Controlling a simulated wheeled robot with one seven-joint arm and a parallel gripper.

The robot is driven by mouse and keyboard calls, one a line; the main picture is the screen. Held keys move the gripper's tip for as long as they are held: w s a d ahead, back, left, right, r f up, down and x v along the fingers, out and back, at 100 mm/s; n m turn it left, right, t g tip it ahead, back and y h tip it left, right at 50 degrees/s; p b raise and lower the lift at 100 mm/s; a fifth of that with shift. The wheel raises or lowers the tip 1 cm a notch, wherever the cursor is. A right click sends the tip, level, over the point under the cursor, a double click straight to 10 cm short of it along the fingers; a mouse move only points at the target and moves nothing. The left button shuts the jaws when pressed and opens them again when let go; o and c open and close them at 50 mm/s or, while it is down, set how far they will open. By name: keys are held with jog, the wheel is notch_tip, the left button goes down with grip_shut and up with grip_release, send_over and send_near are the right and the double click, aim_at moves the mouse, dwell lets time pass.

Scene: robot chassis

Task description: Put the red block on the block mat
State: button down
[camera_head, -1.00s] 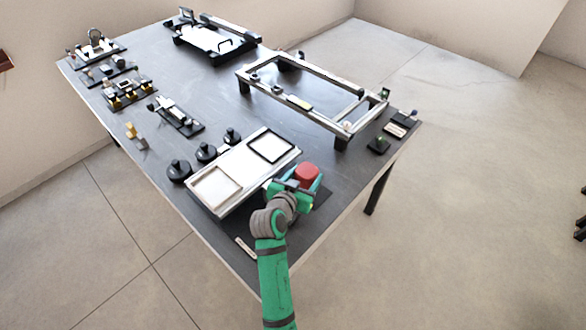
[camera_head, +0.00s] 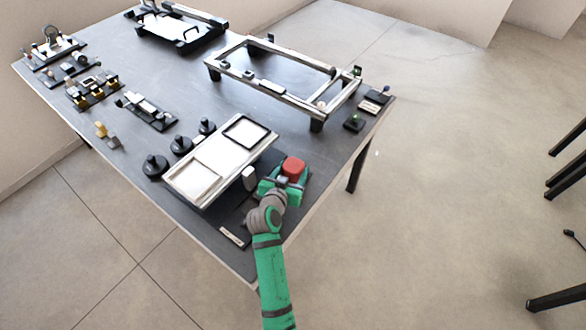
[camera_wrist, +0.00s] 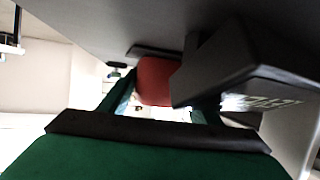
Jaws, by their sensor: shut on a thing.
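The red block (camera_head: 293,168) is held between the fingers of my gripper (camera_head: 284,182), near the table's front right edge. In the wrist view the red block (camera_wrist: 157,80) sits between the green fingers, partly hidden by a dark grey body at the right. The gripper is to the right of the pale two-panel tray and apart from it. A dark flat pad with a pale label (camera_head: 232,237) lies at the table's front corner, partly hidden by my arm. I cannot tell whether this pad is the block mat.
The pale tray (camera_head: 208,186) and a small grey upright piece (camera_head: 249,178) stand left of the gripper. Several black round knobs (camera_head: 181,146) line the tray's far side. A raised metal frame (camera_head: 228,78) stands behind. The dark tabletop (camera_head: 190,85) is clear between the fixtures.

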jog(key=shift+r, duration=0.15)
jog(key=c, duration=0.6)
grip_release()
jog(key=shift+f, duration=0.25)
jog(key=shift+r, duration=0.15)
jog(key=v, duration=1.2)
